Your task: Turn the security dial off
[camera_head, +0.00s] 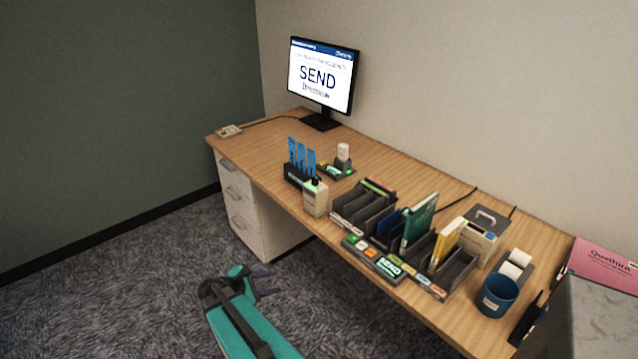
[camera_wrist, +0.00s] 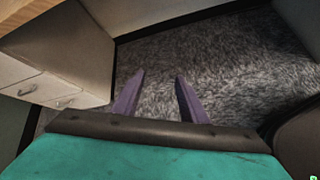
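I cannot make out a clear security dial in either view. A small pale panel with coloured spots (camera_head: 229,131) lies at the desk's far left corner, too small to read. A beige box with a green top (camera_head: 316,197) stands near the front edge. A dark control panel with coloured buttons and a lit "SEND" label (camera_head: 375,260) sits at the front edge of the sorter. My gripper (camera_head: 267,281) is in front of the desk, over the carpet and apart from everything. In the wrist view its two purple fingers (camera_wrist: 158,88) are spread, with nothing between them.
The wooden desk (camera_head: 260,160) runs along the wall, with white drawers (camera_head: 240,205) at left. A monitor (camera_head: 321,77), a sorter with upright folders (camera_head: 420,220), a blue cup (camera_head: 497,295) and a black holder with blue cards (camera_head: 297,178) stand on it. Carpet at left is clear.

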